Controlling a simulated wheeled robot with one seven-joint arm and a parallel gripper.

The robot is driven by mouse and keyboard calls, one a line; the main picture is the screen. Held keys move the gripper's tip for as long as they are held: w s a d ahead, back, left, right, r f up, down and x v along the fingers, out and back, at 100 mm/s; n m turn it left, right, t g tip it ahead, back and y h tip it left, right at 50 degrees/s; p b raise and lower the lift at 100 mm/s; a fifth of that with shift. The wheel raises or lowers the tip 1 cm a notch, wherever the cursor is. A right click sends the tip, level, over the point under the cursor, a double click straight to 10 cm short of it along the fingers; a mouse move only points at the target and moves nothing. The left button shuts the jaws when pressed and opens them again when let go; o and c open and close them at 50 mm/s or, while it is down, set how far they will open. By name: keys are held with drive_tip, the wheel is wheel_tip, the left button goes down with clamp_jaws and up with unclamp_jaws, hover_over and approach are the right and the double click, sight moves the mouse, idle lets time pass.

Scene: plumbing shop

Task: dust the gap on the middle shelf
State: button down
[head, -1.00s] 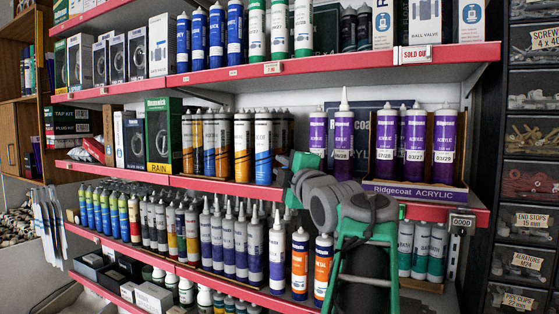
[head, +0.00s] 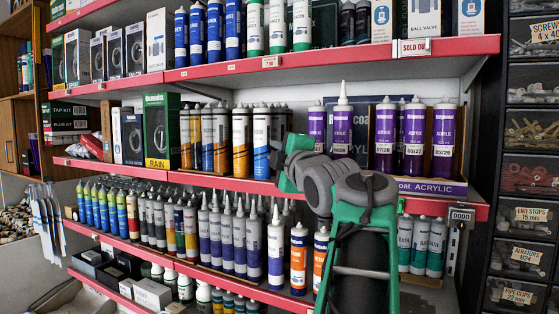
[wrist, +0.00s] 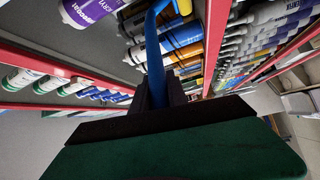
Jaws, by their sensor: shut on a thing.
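The middle shelf (head: 225,184) has a red front edge and holds rows of sealant tubes. Orange and blue banded tubes (head: 240,143) stand left of centre, and purple tubes (head: 342,128) stand to the right. The space between them is largely covered by my gripper (head: 288,163) and arm. In the wrist view, my gripper (wrist: 160,97) is shut on a slim blue handle (wrist: 154,65) that reaches up toward the shelf. In the head view the handle is hidden.
Purple tubes (head: 414,135) stand in an acrylic display box (head: 428,187) right of my arm. White-nozzled tubes (head: 253,242) crowd the shelf below. The upper shelf (head: 330,57) overhangs the middle one. Drawers (head: 530,175) stand at the right.

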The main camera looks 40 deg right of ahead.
drive_tip(key=s+a+b, duration=0.3)
drive_tip(key=a+b, duration=0.2)
drive_tip(key=a, duration=0.3)
drive_tip(key=shift+a, duration=0.25)
idle(0.4)
